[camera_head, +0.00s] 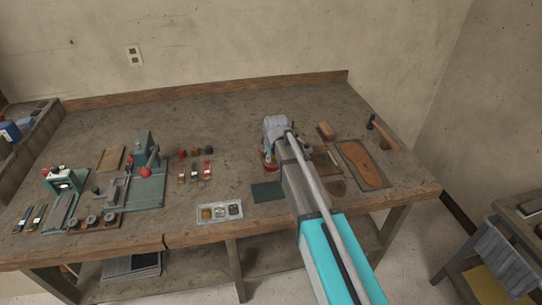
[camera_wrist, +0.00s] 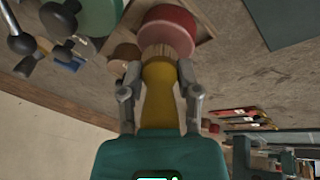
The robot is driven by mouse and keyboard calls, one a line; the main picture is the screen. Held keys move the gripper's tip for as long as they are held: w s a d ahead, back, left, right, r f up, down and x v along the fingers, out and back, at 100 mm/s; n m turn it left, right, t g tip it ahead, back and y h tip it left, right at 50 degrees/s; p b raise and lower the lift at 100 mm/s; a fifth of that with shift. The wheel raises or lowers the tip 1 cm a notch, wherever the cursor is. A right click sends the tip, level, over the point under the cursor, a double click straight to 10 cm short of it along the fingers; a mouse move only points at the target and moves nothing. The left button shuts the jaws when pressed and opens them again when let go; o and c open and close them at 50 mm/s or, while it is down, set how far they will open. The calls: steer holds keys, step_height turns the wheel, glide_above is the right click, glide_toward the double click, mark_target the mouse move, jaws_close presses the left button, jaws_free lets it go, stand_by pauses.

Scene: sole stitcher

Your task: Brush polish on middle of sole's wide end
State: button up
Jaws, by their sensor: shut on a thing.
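My gripper (camera_wrist: 160,85) is shut on a yellow-handled brush (camera_wrist: 158,90), seen in the wrist view. The brush's pale end points at a round red container (camera_wrist: 168,25) with a pinkish face; I cannot tell whether they touch. In the head view my gripper (camera_head: 273,150) is over the bench right of centre, with a bit of the red container (camera_head: 268,167) showing by it; its fingertips and the brush are hidden. A brown sole (camera_head: 365,165) lies flat on a dark board to the right, apart from my gripper.
A hammer (camera_head: 382,133) lies beyond the sole, and a brown block (camera_head: 326,130) stands left of it. A green mat (camera_head: 267,192) and a metal tray (camera_head: 219,211) lie near the front edge. A green press (camera_head: 147,165) stands left. The back middle of the bench is clear.

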steer(key=shift+f+b, duration=0.5)
stand_by(2.0)
steer(key=shift+r, duration=0.15)
steer(key=shift+r+p, duration=3.4)
steer(key=shift+p, duration=0.15)
steer(key=shift+s+f, duration=0.1)
